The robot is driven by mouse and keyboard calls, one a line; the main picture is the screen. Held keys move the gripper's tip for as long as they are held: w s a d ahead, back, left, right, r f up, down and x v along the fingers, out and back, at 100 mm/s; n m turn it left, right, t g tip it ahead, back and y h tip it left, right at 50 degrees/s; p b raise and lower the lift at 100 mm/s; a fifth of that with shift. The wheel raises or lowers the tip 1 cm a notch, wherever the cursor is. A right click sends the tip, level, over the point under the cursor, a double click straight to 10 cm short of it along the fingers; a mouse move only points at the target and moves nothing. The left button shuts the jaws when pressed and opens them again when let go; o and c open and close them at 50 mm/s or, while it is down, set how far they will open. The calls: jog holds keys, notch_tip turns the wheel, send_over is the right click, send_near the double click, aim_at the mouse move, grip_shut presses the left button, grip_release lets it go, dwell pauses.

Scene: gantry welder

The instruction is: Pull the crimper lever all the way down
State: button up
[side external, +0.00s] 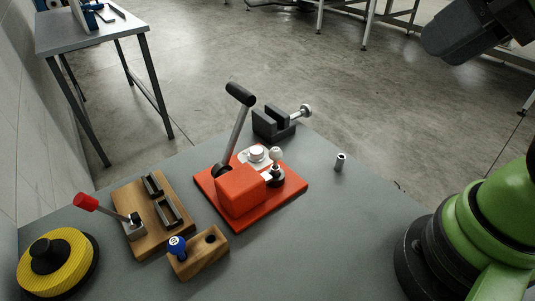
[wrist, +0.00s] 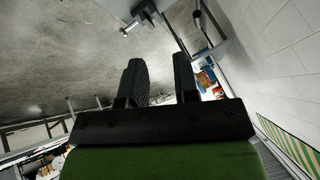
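The crimper, as I take it, is the orange-red device (side external: 240,190) on a red base plate in the middle of the table in the side external view. Its lever (side external: 236,130) is a grey rod with a black grip, standing up and leaning a little to the right. My gripper (wrist: 158,62) shows in the wrist view with its two dark fingers apart and nothing between them. It is away from the crimper, which I cannot make out in the wrist view. In the side external view, a dark part of my arm hangs at the top right, well clear of the lever.
Left of the crimper are a wooden board (side external: 150,240) with a red-handled lever (side external: 88,203), a wooden block (side external: 198,262) with a blue-topped stamp (side external: 177,244), and a yellow disc (side external: 45,265). A dark vise (side external: 272,124) stands behind. A small metal cylinder (side external: 340,162) is at right.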

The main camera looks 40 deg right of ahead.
jog(key=w+r+n, duration=0.1)
jog(key=w, duration=0.1)
jog(key=w+a+r+g, duration=0.1)
jog(key=w+r, duration=0.1)
jog(key=w, duration=0.1)
jog(key=w+r+n+g+h, duration=0.1)
jog(key=w+r, duration=0.1)
jog(key=shift+w+a+n, duration=0.2)
jog(key=shift+a+n, duration=0.05)
jog(key=shift+n, duration=0.05)
grip_shut()
jog(key=w+a+r+n+g+h, duration=0.15)
jog(key=w+a, duration=0.25)
jog(key=w, duration=0.4)
jog(key=w+a+f+h, duration=0.1)
jog(key=w+a+f, duration=0.2)
jog(key=a, duration=0.3)
jog(key=w+a+f+h, duration=0.2)
jog(key=w+a+f, duration=0.2)
jog(key=a, duration=0.2)
jog(key=shift+a+m, duration=0.35)
jog(key=shift+a, duration=0.05)
